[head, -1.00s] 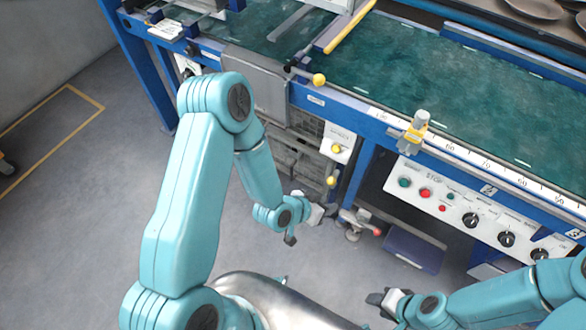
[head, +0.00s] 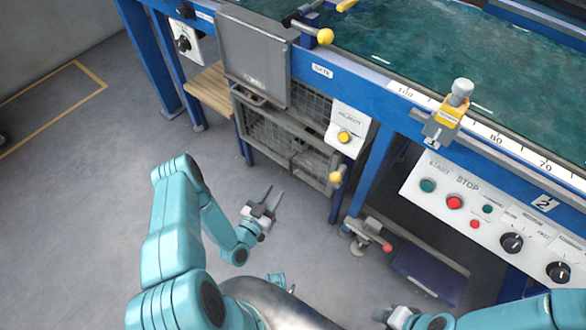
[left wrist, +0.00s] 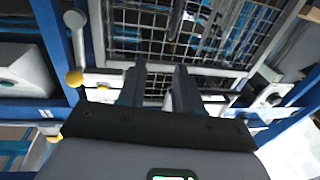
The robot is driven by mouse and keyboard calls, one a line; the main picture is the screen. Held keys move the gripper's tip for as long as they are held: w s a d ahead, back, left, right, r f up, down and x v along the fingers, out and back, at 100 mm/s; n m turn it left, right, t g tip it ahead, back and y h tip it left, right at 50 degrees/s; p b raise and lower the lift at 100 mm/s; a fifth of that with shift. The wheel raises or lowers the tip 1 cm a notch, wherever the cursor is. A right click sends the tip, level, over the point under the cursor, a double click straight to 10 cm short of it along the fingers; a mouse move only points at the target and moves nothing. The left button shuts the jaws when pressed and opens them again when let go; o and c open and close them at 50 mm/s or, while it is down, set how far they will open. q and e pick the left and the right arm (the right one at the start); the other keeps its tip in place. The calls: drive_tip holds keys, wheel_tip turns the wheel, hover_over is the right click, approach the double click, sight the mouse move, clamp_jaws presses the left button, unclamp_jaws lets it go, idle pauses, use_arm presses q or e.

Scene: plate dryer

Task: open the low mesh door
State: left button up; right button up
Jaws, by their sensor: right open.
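The low mesh door (head: 285,142) is a grey-framed wire panel under the table, below a grey plate. It appears shut. A yellow ball knob (head: 336,178) sits at its right edge. My left gripper (head: 264,194) is in front of the door, low and apart from it, fingers spread and empty. In the left wrist view the mesh door (left wrist: 205,30) lies beyond my two parted fingers (left wrist: 159,85), and a yellow knob (left wrist: 74,78) is at left. My right gripper (head: 383,314) is at the bottom, partly hidden by the view's edge and its arm.
A pedal with a red tip (head: 365,236) and a blue box (head: 430,276) lie on the floor to the right. Blue table legs flank the door. A control panel (head: 490,215) with buttons and knobs is at right. The grey floor left of the door is free.

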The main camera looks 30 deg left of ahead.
use_arm(q)
wheel_tip(320, 180, down, 2)
drive_tip(key=s, duration=0.1)
drive_tip(key=y+b, duration=0.1)
drive_tip(key=b, duration=0.3)
hover_over(290, 175)
drive_tip(key=shift+w+a+f+n+g, duration=0.1)
drive_tip(key=shift+w+f+n+g, duration=0.05)
drive_tip(key=shift+w+n+g, duration=0.15)
use_arm(e)
wheel_tip(290, 175, down, 5)
drive_tip(key=shift+s+a+r, duration=0.1)
drive_tip(key=shift+s, duration=0.05)
use_arm(q)
clamp_jaws()
